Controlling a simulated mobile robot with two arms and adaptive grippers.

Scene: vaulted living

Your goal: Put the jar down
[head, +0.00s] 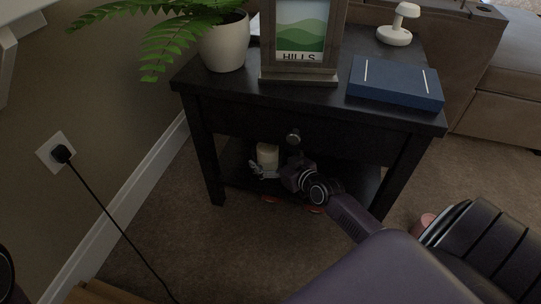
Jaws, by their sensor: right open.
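A small cream jar (267,154) stands upright on the lower shelf of the black side table (240,117), under the drawer. My right gripper (262,169) reaches in under the drawer from the right. Its fingers are open in front of the jar's lower part. The picture is too dark and small to tell whether they touch the jar. The jar's base is hidden behind the fingers. My left gripper is out of the picture.
The tabletop holds a potted fern (224,42), a framed picture (304,35), a blue book (395,82) and a small white lamp (398,27). A drawer knob (293,136) sits just above my wrist. Table legs flank the shelf. A black cord (117,228) hangs at left.

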